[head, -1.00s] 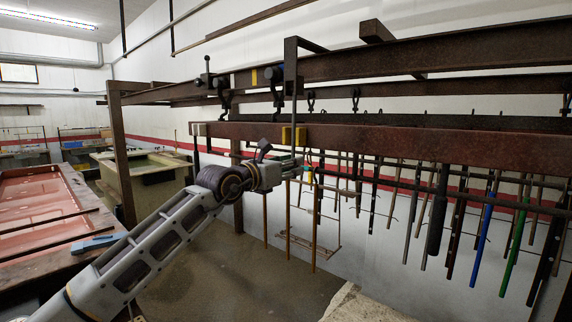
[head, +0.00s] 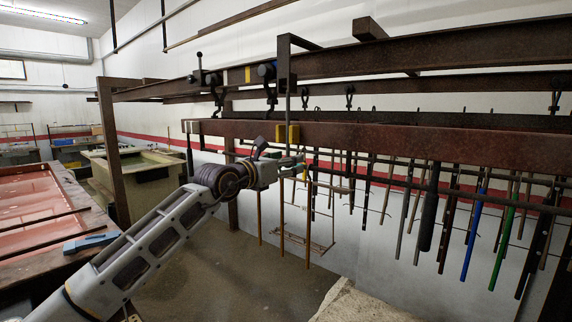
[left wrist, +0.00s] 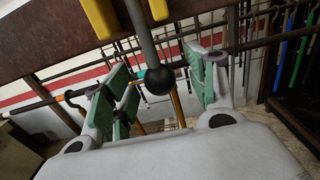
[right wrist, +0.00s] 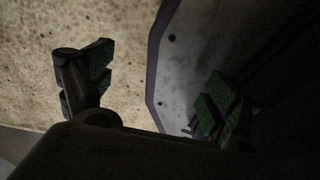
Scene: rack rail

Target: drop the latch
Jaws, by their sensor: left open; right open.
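A thin grey rod hangs from a dark bracket (head: 287,68) on the upper rail, passing the yellow blocks (head: 288,134) on the lower rusty rail. In the left wrist view the rod ends in a black ball (left wrist: 159,80). My left gripper (head: 291,167) is just below the yellow blocks. Its green-padded fingers are open (left wrist: 163,86), and the ball appears between them; I cannot tell the depth exactly. A separate upright lever with a dark knob (head: 199,55) stands on the upper rail at left. My right gripper (right wrist: 155,95) is open and empty, seen only in the right wrist view.
Dark hooks (head: 349,92) hang above the lower rusty rail (head: 400,140). Several hanging rods, including a blue one (head: 472,240) and a green one (head: 504,245), fill the right side. A post (head: 113,150) and tanks stand at left. The floor below is open.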

